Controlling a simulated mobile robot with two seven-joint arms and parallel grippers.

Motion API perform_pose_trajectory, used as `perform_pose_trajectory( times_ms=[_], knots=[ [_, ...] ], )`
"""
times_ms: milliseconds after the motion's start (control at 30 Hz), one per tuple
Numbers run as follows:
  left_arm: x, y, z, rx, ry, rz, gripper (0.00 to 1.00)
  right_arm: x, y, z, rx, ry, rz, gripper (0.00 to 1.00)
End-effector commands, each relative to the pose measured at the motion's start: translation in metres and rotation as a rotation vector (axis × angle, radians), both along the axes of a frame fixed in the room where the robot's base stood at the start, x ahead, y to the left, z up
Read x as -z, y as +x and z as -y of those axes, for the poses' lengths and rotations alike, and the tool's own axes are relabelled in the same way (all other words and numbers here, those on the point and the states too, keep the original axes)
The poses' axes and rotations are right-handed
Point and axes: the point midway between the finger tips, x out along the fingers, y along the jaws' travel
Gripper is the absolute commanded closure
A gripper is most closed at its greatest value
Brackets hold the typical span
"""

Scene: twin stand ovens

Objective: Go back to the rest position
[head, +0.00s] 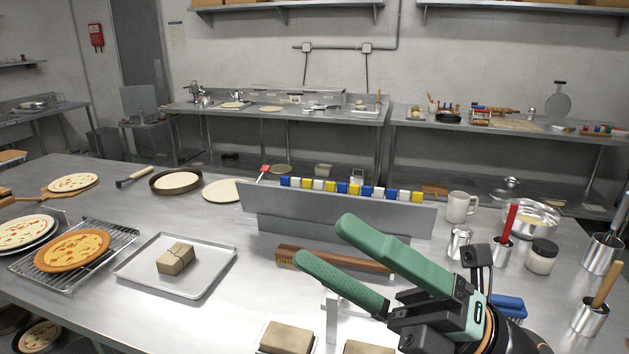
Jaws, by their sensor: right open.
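My right gripper (322,243) comes in from the lower right, its two green fingers spread apart with nothing between them. It hangs over the front middle of the steel table (90,324), in front of a brush with a wooden back (290,256). The fingers hide part of the brush and of the table behind them. My left gripper is not in view.
A tray with a wrapped block (176,258) and a rack with a pizza (73,250) lie left. A metal rail with coloured clips (350,188) stands behind the gripper. A mug (460,207), jar (541,256) and utensil pots crowd the right. Wrapped blocks (287,338) lie in front.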

Motion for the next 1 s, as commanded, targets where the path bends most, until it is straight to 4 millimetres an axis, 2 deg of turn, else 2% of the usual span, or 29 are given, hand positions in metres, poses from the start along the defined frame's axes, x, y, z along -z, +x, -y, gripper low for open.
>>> perform_pose_trajectory(
  times_ms=[67, 167, 267, 333, 433, 500, 567, 600, 700, 800, 1000],
  knots=[
    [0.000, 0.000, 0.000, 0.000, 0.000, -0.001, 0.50, 0.000, 0.029, 0.023, 0.083, 0.166, -0.195, 0.00],
    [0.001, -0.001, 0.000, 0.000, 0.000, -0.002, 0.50, 0.017, 0.068, 0.057, 0.203, 0.352, -0.449, 0.00],
    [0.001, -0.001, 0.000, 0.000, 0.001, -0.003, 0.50, 0.057, 0.100, 0.094, 0.336, 0.512, -0.718, 0.00],
    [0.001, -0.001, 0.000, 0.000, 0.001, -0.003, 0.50, 0.097, 0.116, 0.119, 0.435, 0.609, -0.913, 0.00],
    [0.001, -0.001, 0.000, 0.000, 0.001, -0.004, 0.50, 0.166, 0.122, 0.150, 0.583, 0.724, -1.199, 0.00],
    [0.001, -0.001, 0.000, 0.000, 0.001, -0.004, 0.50, 0.217, 0.114, 0.167, 0.687, 0.784, -1.394, 0.00],
    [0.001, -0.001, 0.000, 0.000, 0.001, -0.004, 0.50, 0.260, 0.100, 0.178, 0.775, 0.823, -1.555, 0.00],
    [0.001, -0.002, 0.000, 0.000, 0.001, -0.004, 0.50, 0.286, 0.087, 0.183, 0.830, 0.843, -1.660, 0.00],
    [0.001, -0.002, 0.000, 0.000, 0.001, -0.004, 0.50, 0.339, 0.052, 0.190, 0.948, 0.871, -1.880, 0.00],
    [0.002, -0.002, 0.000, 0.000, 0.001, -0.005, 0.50, 0.376, 0.019, 0.193, 1.043, 0.879, -2.051, 0.00],
    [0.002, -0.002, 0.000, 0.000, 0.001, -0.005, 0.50, 0.421, -0.044, 0.192, 1.187, 0.865, -2.316, 0.00]
  ],
)
